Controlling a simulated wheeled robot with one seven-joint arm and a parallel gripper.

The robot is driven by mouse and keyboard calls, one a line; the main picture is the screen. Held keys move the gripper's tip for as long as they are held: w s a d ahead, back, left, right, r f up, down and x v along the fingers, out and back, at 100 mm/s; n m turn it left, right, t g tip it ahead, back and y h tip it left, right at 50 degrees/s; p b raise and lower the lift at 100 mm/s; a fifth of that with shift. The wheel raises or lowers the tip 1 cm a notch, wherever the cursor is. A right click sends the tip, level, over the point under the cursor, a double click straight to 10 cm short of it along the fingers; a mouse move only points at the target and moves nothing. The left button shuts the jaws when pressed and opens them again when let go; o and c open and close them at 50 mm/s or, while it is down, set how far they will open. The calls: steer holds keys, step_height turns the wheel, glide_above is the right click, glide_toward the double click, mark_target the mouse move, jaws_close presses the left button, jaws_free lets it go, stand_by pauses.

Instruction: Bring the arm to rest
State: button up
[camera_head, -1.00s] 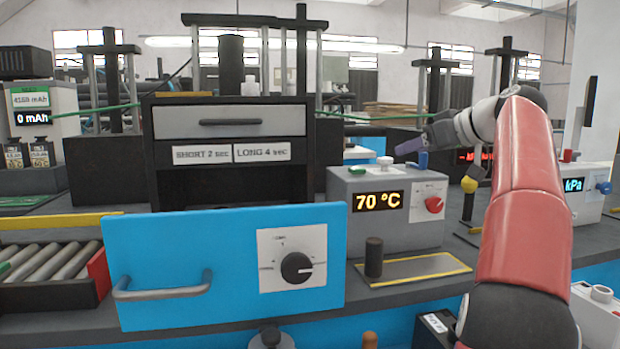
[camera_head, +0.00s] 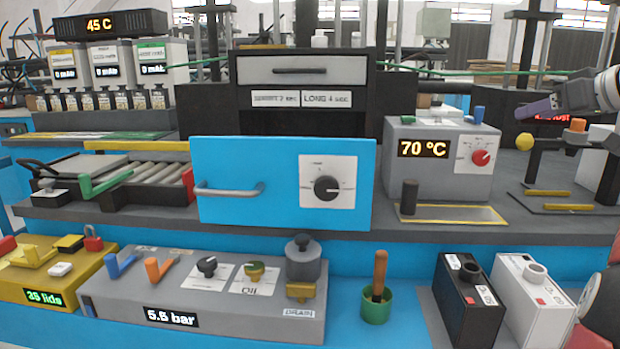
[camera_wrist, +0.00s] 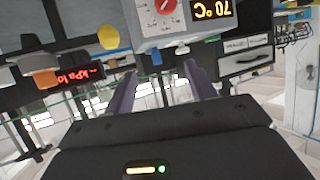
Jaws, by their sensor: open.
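My gripper (camera_head: 537,108) is at the right in the head view, raised beside the grey box with the 70 °C display (camera_head: 440,160). Its purple-grey fingers point left in that view. In the wrist view my gripper (camera_wrist: 160,88) shows two fingers spread apart with nothing between them. The wrist view appears upside down; the 70 °C box (camera_wrist: 185,22) is at its top.
A blue drawer front (camera_head: 240,165) with a handle and black knob juts from the bench. A yellow ball (camera_head: 524,141) on a stand is below my gripper. A black box (camera_head: 470,300), a white box (camera_head: 535,305) and a green cup (camera_head: 376,306) stand lower down.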

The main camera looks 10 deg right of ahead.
steer(key=a+f+m+g, duration=0.15)
steer(key=a+f, duration=0.25)
steer(key=a, duration=0.4)
steer(key=a+f+g, duration=0.2)
steer(key=a+f, duration=0.2)
steer(key=a, duration=0.4)
steer(key=a+f+g, duration=0.1)
steer(key=a+f, duration=0.3)
steer(key=a, duration=0.5)
steer(key=s+a+f+g+h, duration=0.1)
steer(key=s+a+f, duration=0.4)
steer(key=s+f, duration=0.5)
steer(key=s+a+f+g+h, duration=0.1)
steer(key=s+a+f, duration=0.4)
steer(key=s+f, duration=0.5)
step_height(320, 180, down, 4)
steer(key=shift+s+a+r+g, duration=0.15)
steer(key=shift+s+r+g, duration=0.1)
steer(key=shift+s+g, duration=0.2)
